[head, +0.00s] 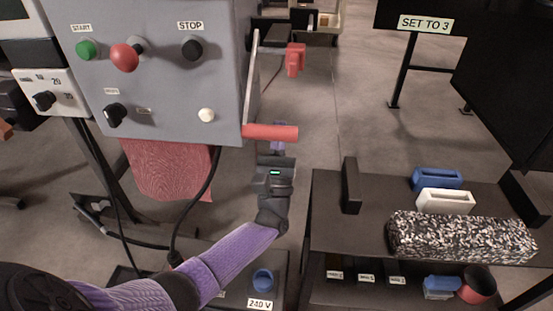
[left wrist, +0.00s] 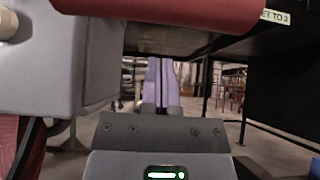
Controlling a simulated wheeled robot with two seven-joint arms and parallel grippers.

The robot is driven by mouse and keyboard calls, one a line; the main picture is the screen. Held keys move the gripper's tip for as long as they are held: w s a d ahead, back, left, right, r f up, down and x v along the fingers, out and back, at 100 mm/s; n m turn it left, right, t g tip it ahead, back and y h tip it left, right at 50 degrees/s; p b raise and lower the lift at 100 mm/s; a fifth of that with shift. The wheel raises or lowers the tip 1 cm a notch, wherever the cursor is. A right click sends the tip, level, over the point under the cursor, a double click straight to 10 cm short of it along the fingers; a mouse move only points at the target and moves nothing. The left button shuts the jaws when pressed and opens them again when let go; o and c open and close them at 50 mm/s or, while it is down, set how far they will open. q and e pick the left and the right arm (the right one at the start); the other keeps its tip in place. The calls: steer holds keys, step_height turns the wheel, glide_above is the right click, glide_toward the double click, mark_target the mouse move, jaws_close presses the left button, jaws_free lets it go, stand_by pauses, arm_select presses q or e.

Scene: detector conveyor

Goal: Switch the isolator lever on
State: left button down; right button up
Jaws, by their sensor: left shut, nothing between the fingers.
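The isolator lever (head: 270,132) has a red cylindrical grip and sits at the lower right side of the grey control box (head: 170,70). A flat metal bar runs up the side of the box above the grip. The grip also crosses the top of the left wrist view (left wrist: 170,12). My left gripper (head: 279,145) is shut and empty, its purple fingers just below the grip and partly hidden by it. The fingers (left wrist: 161,70) show side by side in the left wrist view, under the grip. I cannot tell whether they touch it. My right gripper is not in view.
The box front carries a green start button (head: 86,50), a red knob (head: 125,57) and a black stop button (head: 192,48). A red piece (head: 295,60) hangs behind the lever. A dark table (head: 330,225) with a speckled block (head: 460,237) stands at right.

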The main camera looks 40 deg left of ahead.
mark_target(276, 140)
arm_select(q)
steer(key=shift+s+d+r+p, duration=0.3)
steer(key=shift+s+d, duration=0.1)
steer(key=shift+s, duration=0.2)
steer(key=shift+s+d+r+p, duration=0.2)
steer(key=shift+s+d+r, duration=0.15)
steer(key=shift+s, duration=0.25)
steer(key=shift+s+d, duration=0.25)
steer(key=shift+s, duration=0.2)
